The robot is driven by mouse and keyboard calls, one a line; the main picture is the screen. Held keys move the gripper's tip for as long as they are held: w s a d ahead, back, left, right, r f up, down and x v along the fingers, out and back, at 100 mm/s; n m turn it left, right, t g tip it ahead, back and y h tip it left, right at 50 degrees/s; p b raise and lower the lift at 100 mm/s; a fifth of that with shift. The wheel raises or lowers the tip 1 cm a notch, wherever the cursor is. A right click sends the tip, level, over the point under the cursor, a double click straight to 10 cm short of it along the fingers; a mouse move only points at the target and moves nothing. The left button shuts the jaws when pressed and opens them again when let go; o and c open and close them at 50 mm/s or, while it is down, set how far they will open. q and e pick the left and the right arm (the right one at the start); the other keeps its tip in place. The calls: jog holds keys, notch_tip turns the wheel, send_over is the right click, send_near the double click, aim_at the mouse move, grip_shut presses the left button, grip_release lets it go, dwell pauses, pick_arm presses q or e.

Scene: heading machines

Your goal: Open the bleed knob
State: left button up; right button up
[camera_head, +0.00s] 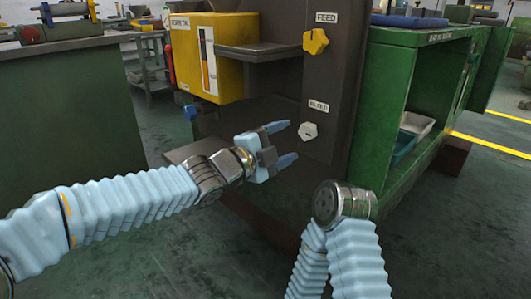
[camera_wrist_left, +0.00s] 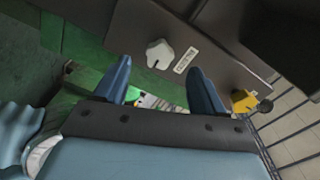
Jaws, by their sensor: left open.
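The bleed knob (camera_head: 308,131) is a white lobed knob on the dark machine panel, under a "BLEED" label (camera_head: 318,106). My left gripper (camera_head: 287,143) is open and empty, just left of the knob and apart from it, fingers pointing toward the panel.
A yellow "FEED" knob (camera_head: 315,41) sits higher on the same panel. A dark shelf (camera_head: 262,52) juts out above my left gripper, beside a yellow box (camera_head: 207,60). A green cabinet (camera_head: 376,110) with trays stands right of the panel.

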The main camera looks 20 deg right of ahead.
pick_arm(q)
jog(key=v, duration=0.6)
jog(key=shift+a, duration=0.25)
jog(key=shift+s, duration=0.1)
